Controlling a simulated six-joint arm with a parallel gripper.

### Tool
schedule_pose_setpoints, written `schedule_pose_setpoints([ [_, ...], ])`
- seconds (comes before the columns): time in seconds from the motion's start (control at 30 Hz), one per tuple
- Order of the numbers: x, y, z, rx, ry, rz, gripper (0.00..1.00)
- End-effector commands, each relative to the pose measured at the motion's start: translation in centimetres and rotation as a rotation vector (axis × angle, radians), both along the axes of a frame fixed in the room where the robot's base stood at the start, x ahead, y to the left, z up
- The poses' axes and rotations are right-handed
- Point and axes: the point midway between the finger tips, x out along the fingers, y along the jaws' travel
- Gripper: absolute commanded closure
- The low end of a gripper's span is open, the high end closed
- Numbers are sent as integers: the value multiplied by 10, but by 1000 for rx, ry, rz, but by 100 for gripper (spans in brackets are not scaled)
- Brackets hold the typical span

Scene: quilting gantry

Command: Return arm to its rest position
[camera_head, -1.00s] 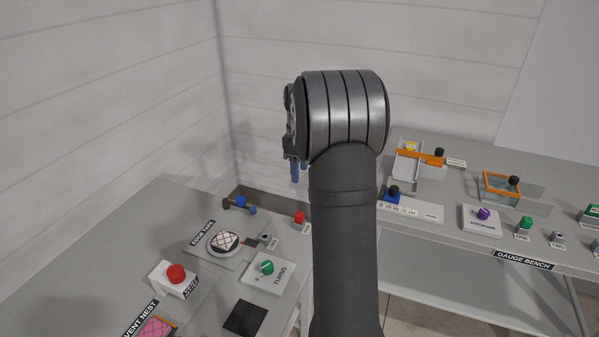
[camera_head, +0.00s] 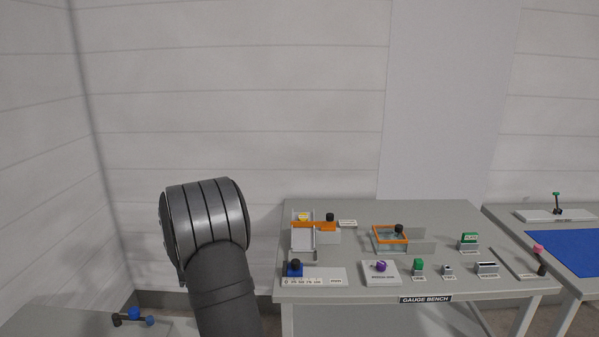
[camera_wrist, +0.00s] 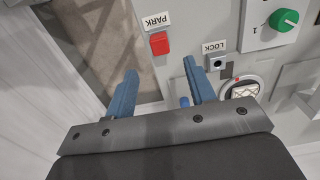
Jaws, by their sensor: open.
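My gripper (camera_wrist: 160,72) shows in the wrist view with its two blue fingers apart and nothing held between the tips. It hangs over the edge of a grey bench. A red block (camera_wrist: 159,43) beside the PARK label (camera_wrist: 156,20) lies just beyond the fingertips. A small blue knob (camera_wrist: 184,101) shows between the fingers, close to the right one; its depth is unclear. In the head view my arm's rounded grey joint stands at lower left and the gripper fingers are hidden.
The gauge bench (camera_head: 450,212) stands to the right with several fixtures, including an orange frame (camera_head: 390,240) and a purple knob (camera_head: 381,266). A blue mat (camera_head: 575,250) lies further right. A green dial (camera_wrist: 285,20) and a LOCK socket (camera_wrist: 217,64) are near the fingers.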

Motion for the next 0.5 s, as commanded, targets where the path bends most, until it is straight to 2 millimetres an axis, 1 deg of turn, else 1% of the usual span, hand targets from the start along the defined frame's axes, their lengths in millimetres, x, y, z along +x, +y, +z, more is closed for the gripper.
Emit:
schedule_pose_setpoints([
  [0.03,0,0,-11,-2,3,0,50],
  [0.2,0,0,-44,-1,3,0,50],
  [0.33,0,0,-65,-1,3,0,50],
  [0.5,0,0,-81,0,1,0,50],
])
